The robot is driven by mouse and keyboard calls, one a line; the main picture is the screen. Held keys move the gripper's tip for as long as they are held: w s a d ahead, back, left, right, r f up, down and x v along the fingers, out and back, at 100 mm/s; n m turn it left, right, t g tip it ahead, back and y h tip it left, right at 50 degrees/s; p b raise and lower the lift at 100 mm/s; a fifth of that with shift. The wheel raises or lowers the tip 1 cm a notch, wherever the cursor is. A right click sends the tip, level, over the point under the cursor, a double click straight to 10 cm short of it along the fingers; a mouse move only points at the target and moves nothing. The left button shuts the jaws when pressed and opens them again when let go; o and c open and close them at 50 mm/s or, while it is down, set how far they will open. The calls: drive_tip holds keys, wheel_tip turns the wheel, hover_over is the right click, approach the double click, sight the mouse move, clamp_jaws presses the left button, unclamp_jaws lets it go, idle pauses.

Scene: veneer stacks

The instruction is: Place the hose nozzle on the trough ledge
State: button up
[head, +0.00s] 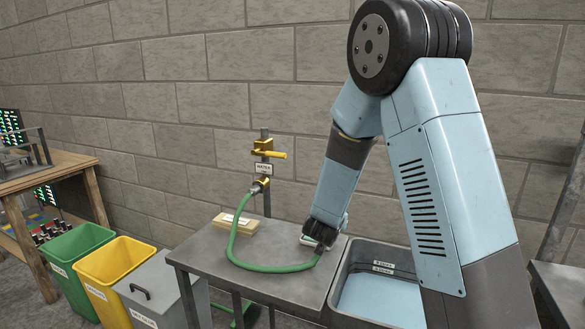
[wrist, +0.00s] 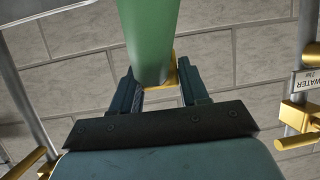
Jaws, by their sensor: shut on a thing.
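The green hose (head: 237,252) runs from the brass tap, loops over the grey table and ends at my gripper (head: 319,238). In the wrist view, my gripper (wrist: 160,88) is shut around the hose end, with green hose (wrist: 149,35) rising between the dark fingers. A brass-coloured part (wrist: 174,80), apparently the nozzle, shows between them. In the head view the nozzle is hidden by my gripper, which is low over the table's right part. The trough (head: 345,277) is a grey basin with light blue inside, right of the table. Small labels mark its back ledge (head: 398,270).
A pale item (head: 307,241) lies beside my gripper. Green (head: 77,247) and yellow (head: 116,262) bins stand left. My forearm hides the trough's right part.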

drive_tip(key=w+d+f, duration=0.3)
drive_tip(key=d, duration=0.8)
drive_tip(key=shift+w, duration=0.4)
drive_tip(key=shift+f, duration=0.1)
